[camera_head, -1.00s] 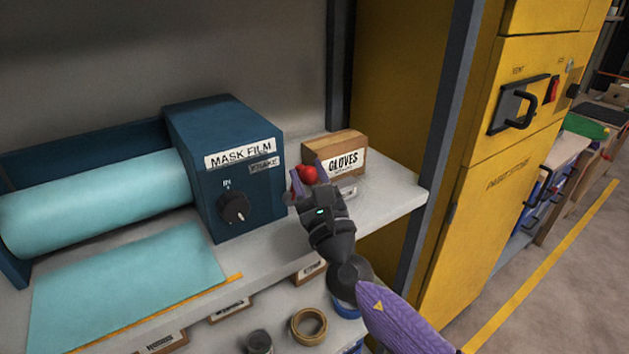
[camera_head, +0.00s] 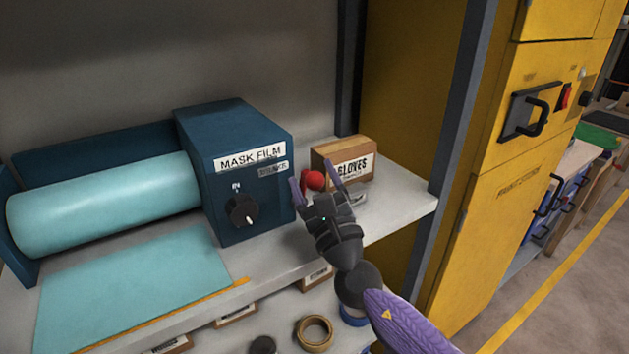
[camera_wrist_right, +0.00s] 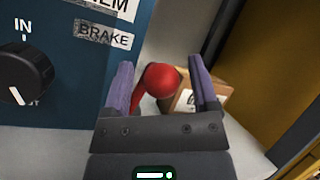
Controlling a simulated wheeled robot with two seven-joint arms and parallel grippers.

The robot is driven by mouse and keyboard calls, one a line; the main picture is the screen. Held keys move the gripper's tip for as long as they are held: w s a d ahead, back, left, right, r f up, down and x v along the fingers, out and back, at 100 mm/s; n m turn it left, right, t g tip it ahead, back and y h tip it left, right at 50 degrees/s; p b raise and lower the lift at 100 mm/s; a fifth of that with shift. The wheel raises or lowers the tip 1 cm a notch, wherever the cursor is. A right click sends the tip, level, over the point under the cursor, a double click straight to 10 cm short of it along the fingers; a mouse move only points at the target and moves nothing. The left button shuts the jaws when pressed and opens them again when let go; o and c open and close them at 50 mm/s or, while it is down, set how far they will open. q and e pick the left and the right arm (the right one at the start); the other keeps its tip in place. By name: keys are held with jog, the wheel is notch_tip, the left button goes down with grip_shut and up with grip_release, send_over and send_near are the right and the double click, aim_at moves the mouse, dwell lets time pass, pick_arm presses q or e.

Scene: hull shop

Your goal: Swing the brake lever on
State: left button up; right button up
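The brake lever's red ball knob (camera_head: 313,180) is at the right side of the blue mask film dispenser (camera_head: 235,170). My right gripper (camera_head: 318,184) is open, its two purple fingers on either side of the knob. In the right wrist view, the knob (camera_wrist_right: 161,80) lies between the spread fingers, with a visible gap to the right finger and little gap to the left one; contact is unclear. Part of a red stem shows below the knob, otherwise hidden by the gripper. The BRAKE label (camera_wrist_right: 105,37) is on the dispenser's face. My left gripper is not in view.
A gloves box (camera_head: 343,160) stands on the shelf (camera_head: 405,200) just behind the knob. A black dial (camera_head: 242,211) is on the dispenser's front, left of my right gripper. A yellow cabinet (camera_head: 490,230) stands to the right. Tape rolls (camera_head: 314,333) sit on the lower shelf.

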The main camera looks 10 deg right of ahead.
jog(key=v, duration=1)
jog(key=shift+b, duration=0.3)
